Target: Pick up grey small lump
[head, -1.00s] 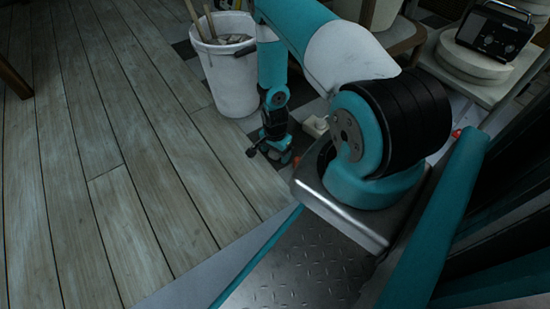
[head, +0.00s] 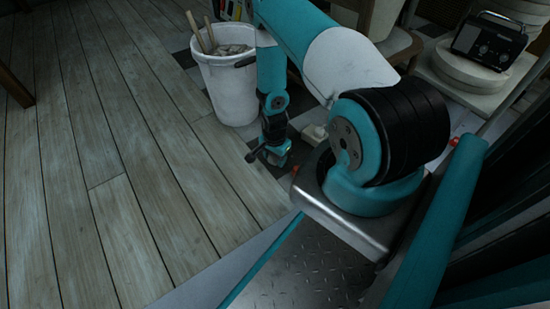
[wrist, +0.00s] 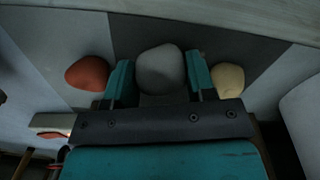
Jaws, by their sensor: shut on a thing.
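The grey small lump (wrist: 161,69) is in the middle of the wrist view, rounded and smooth. My gripper (wrist: 160,82) has one teal finger on each side of it and is shut on it. In the head view my gripper (head: 270,156) points down near the floor, in front of the white bucket; the lump cannot be made out there. I cannot tell whether the lump touches the floor.
A reddish-brown lump (wrist: 88,73) lies left of my gripper and a tan lump (wrist: 228,80) lies close on its right. A white bucket (head: 228,88) with tools stands behind. A radio (head: 491,40) sits at the upper right. Wooden floor (head: 110,150) at left is clear.

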